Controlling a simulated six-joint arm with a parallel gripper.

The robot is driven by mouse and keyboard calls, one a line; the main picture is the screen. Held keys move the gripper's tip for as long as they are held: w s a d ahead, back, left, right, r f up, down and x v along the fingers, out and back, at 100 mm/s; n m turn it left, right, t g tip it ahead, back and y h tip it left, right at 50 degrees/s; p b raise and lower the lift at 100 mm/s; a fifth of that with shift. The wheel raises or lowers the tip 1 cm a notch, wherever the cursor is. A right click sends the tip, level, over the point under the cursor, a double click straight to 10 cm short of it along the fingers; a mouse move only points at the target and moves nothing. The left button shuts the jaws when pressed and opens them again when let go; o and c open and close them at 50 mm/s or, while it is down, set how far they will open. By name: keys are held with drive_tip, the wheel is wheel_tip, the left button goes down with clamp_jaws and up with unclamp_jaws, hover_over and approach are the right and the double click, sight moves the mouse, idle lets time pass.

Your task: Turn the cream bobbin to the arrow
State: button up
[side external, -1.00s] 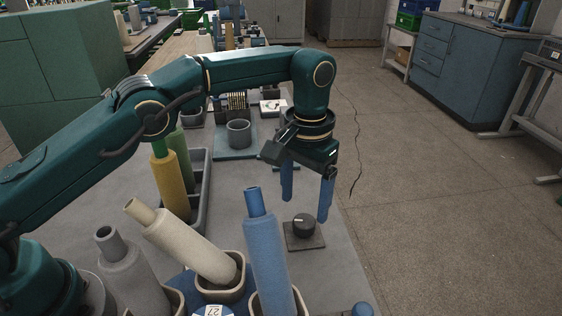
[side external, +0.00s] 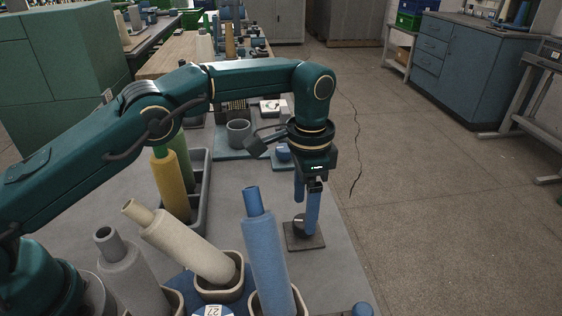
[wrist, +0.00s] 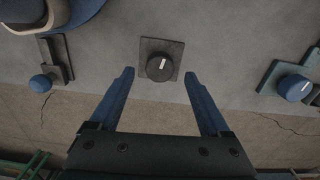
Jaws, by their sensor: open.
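The cream bobbin (side external: 185,245) leans to the upper left in a cup on a blue turntable (side external: 180,279) in the side view. A black knob (wrist: 158,70) with a white mark sits on a square dark plate (wrist: 146,48); one finger partly hides the knob (side external: 297,227) in the side view. My gripper (side external: 305,215) is open, fingers pointing down over the knob. In the wrist view its blue fingertips (wrist: 159,73) are apart on either side of the knob, with nothing held. I cannot make out an arrow.
A blue bobbin (side external: 267,240) and a grey bobbin (side external: 132,275) stand in cups beside the cream one. A grey tray (side external: 203,200) holds yellow and green bobbins. A blue knob (wrist: 294,88) sits on a teal plate. Bare bench lies around the dark plate.

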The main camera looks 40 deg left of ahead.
sight(304, 216)
drive_tip(key=shift+f, duration=1.75)
clamp_jaws()
drive_tip(key=shift+n, duration=1.2)
unclamp_jaws()
drive_tip(key=shift+r, duration=0.15)
drive_tip(key=shift+r, duration=2.45)
